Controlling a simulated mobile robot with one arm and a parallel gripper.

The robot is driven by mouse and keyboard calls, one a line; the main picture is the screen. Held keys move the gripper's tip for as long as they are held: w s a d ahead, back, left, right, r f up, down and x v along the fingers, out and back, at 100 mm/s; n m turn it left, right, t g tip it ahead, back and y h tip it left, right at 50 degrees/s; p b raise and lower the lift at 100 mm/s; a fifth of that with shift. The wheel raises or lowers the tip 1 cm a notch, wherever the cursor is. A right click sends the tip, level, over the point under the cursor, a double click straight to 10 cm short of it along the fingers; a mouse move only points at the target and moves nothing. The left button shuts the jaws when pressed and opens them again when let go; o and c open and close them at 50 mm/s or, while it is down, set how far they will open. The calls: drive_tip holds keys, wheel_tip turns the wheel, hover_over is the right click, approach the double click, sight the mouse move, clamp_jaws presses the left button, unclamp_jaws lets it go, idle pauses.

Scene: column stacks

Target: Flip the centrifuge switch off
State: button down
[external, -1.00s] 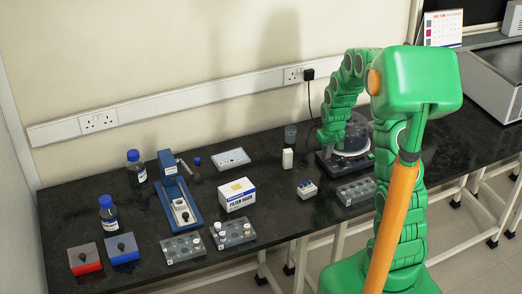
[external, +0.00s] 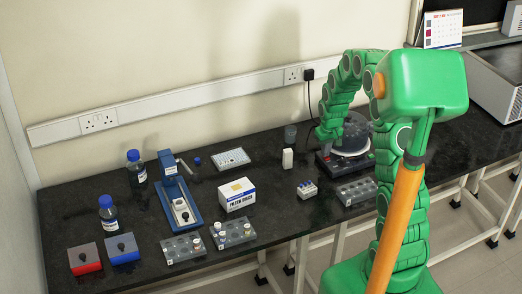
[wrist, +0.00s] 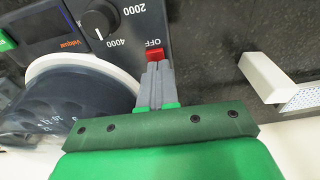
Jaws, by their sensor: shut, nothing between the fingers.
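The centrifuge (external: 331,166) stands on the black bench, a dark base with a round clear-lidded bowl. In the wrist view its panel shows a dial (wrist: 98,20) with speed marks, a small screen (wrist: 40,33) and a red switch (wrist: 156,54) with "OFF" printed beside it. My gripper (wrist: 157,66) is shut and empty, its grey fingertips right at the red switch. They cover part of it, and I cannot tell whether they touch it or which way it is tilted. In the external view my arm reaches down over the centrifuge's left side; the fingertips are hard to make out there.
The centrifuge's pale bowl rim (wrist: 68,60) lies close left of my fingers. A white upright block (external: 287,158) stands left of the centrifuge. A small tube rack (external: 307,190) and a grey rack (external: 357,192) stand in front. A filter box (external: 237,195) is farther left.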

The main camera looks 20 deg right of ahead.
drive_tip(key=shift+w+a, duration=0.1)
drive_tip(key=shift+w, duration=0.3)
drive_tip(key=s+r, duration=0.3)
drive_tip(key=r, duration=1)
drive_tip(key=shift+s+r, duration=0.35)
drive_tip(key=shift+r, duration=0.05)
drive_tip(key=s+a+r+g, duration=0.1)
drive_tip(key=s+a+r, duration=0.2)
drive_tip(key=s, duration=0.9)
drive_tip(key=s+a+r+g, duration=0.1)
drive_tip(key=s+a+r, duration=0.2)
drive_tip(key=s, duration=1)
drive_tip(key=s+a+r+g, duration=0.1)
drive_tip(key=s+a+r, duration=0.2)
drive_tip(key=s, duration=1)
drive_tip(key=shift+s+a, duration=0.2)
drive_tip(key=shift+a, duration=0.2)
drive_tip(key=shift+w+a, duration=0.1)
